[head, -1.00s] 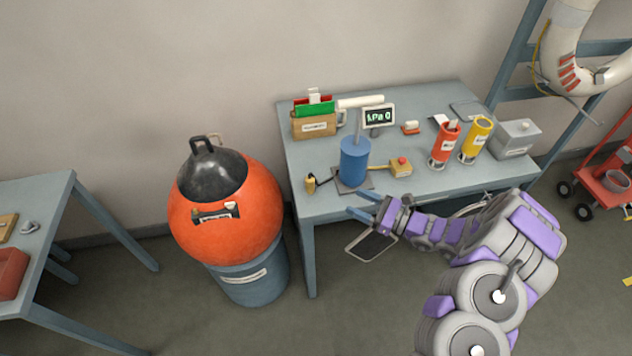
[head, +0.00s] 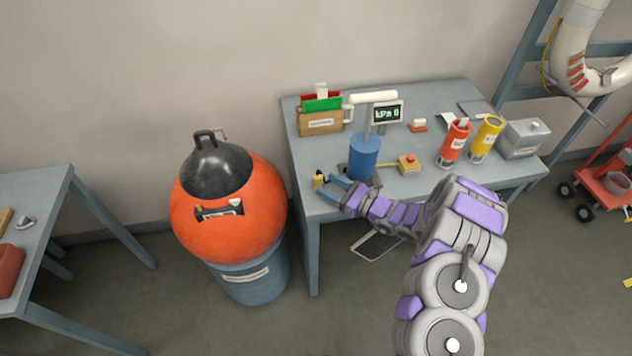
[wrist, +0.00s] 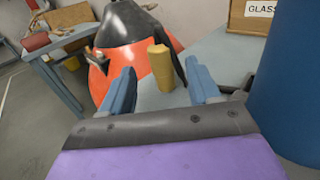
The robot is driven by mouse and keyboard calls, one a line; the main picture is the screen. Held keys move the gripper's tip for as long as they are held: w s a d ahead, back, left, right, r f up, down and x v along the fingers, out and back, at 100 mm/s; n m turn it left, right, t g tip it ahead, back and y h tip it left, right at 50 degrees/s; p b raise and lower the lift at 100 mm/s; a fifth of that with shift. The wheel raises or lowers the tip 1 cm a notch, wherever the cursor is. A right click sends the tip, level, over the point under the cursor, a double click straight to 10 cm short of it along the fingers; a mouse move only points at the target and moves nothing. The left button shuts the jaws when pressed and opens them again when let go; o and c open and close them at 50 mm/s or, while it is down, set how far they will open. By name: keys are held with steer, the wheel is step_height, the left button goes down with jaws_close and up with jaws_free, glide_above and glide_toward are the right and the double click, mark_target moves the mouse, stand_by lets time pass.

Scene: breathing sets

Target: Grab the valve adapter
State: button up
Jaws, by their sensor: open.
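A small brass-yellow cylinder, which looks like the valve adapter (head: 318,181), stands at the left front edge of the work table. In the wrist view the adapter (wrist: 162,68) is upright between my two blue fingers and ahead of them, with a dark hose or strap beside its top. My gripper (head: 329,186) is open and empty, its fingertips close to the adapter in the head view. In the wrist view my gripper (wrist: 160,76) has a gap on both sides of it. I cannot tell whether a fingertip touches it.
A blue pump (head: 364,158) stands right beside my gripper. A gauge (head: 387,114), a wooden box (head: 321,123), red (head: 455,142) and yellow (head: 486,138) cylinders share the table (head: 425,96). An orange ball (head: 228,235) on a blue drum stands left of the table.

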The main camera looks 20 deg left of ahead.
mark_target(317, 178)
steer(key=shift+x, duration=0.8)
steer(key=shift+w+b+x, duration=0.2)
steer(key=shift+b+x, duration=0.35)
steer(key=shift+x, duration=0.8)
steer(key=shift+a, duration=0.7)
steer(key=shift+c, duration=1.3)
steer(key=shift+d+r, duration=0.2)
steer(key=shift+d, duration=0.3)
steer(key=c, duration=0.4)
steer(key=shift+a+f, duration=0.1)
steer(key=shift+a, duration=0.1)
jaws_close()
